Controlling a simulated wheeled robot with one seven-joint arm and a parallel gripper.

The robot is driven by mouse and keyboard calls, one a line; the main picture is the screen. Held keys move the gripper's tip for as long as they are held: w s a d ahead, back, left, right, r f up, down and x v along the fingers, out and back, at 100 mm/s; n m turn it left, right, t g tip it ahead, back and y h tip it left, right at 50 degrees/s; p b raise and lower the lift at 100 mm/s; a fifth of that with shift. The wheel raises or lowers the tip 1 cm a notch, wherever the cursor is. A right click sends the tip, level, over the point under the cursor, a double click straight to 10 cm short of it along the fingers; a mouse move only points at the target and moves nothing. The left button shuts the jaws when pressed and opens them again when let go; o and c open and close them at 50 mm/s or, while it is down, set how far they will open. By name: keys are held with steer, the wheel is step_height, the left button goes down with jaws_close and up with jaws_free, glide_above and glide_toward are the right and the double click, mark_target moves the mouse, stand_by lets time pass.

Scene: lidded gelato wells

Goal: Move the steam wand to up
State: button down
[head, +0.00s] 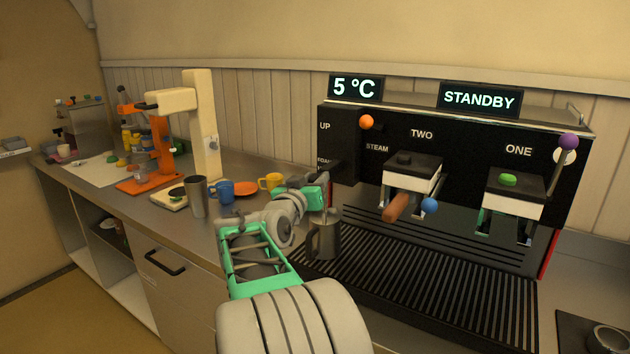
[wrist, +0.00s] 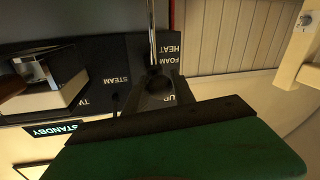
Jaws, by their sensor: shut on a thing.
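The steam wand (wrist: 152,38) is a thin metal rod on a dark ball joint, beside the FOAM and HEAT labels in the wrist view. In the head view the wand (head: 325,197) points down at the left end of the black coffee machine (head: 460,130), above a steel pitcher (head: 324,238). The UP label (head: 325,126) is at the top of that side. My gripper (head: 322,183), with green and dark parts, is at the wand and shut on it. The fingertips and the exact grip are mostly hidden.
A slatted drip tray (head: 430,290) lies below the machine. Blue mug (head: 221,191), yellow mug (head: 270,181) and steel cup (head: 195,197) stand on the counter left of my arm.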

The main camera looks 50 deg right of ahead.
stand_by(0.4)
step_height(320, 180, up, 11)
steer(key=shift+p, duration=0.75)
steer(key=c, duration=1.5)
jaws_free()
steer(key=shift+r, duration=0.1)
steer(key=o, duration=0.4)
steer(key=shift+f, duration=0.25)
steer(key=shift+o, duration=0.2)
steer(key=b+v, duration=0.2)
steer(key=v, duration=0.5)
steer(key=shift+a, duration=0.4)
steer(key=shift+s, duration=0.1)
